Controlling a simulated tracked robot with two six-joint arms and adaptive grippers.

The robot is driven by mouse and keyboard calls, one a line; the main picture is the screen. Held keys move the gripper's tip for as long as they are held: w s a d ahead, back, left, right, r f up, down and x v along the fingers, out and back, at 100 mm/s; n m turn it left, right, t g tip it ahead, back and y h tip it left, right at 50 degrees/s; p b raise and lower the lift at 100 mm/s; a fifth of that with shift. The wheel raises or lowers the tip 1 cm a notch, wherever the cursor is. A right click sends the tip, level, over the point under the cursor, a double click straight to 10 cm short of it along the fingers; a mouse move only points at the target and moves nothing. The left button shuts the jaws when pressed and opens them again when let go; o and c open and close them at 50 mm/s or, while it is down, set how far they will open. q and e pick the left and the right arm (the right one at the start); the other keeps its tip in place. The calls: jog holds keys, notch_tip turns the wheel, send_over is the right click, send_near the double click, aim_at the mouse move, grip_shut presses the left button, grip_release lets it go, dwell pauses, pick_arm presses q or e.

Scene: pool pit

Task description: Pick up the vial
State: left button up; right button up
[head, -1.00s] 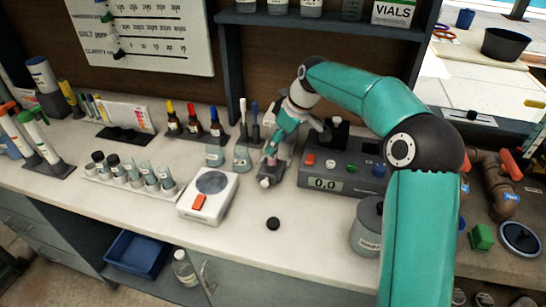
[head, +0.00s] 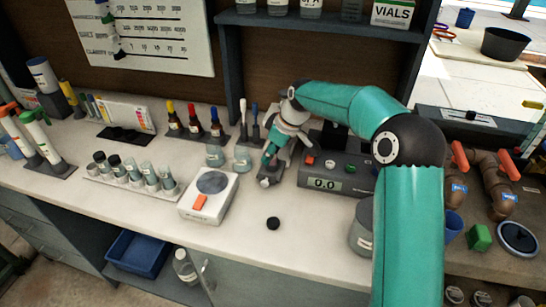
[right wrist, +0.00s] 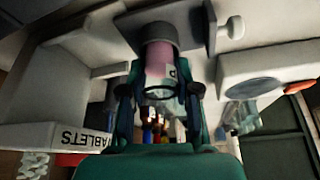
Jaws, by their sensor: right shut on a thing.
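The vial (right wrist: 158,62) holds something pink and carries a label, and it shows between my fingers in the right wrist view. My right gripper (right wrist: 160,98) is shut on it. One end of the vial sits in a grey round socket on a small dark stand with a white knob (right wrist: 233,28). In the head view my right gripper (head: 270,162) is at this stand, between the white scale and the grey meter, and mostly hides the vial. My left gripper is not in view.
The white scale (head: 208,197) is left of the stand and the grey meter (head: 335,178) right of it. Two clear beakers (head: 242,158) stand close behind. A rack (head: 122,190) of several vials is at left. A small black disc (head: 273,224) lies on clear bench in front.

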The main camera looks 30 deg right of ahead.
jog(key=shift+r, duration=0.1)
jog(key=shift+r, duration=0.55)
notch_tip(320, 180, up, 19)
jog(key=p, duration=0.3)
jog(key=shift+f+p, duration=0.1)
jog(key=shift+p, duration=0.25)
